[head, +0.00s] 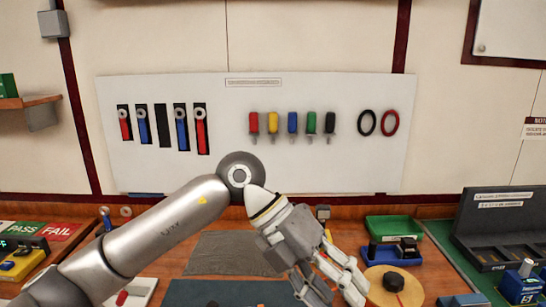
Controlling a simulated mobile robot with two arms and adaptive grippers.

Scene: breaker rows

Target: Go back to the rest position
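My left arm comes in from the lower left and reaches across the workbench (215,252). Its gripper (338,292) hangs over the middle right of the bench and points down. Its fingers stand apart, and I see nothing held between them. The gripper hides part of the bench and of the dark mat (225,293) behind it. My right gripper is not in this view.
A tan disc (408,290) with a black knob is close right of the gripper. A green tray (393,228) and a dark slotted rack (505,235) stand further right. PASS and FAIL signs (55,231) are at left. A white tool board (220,110) hangs behind.

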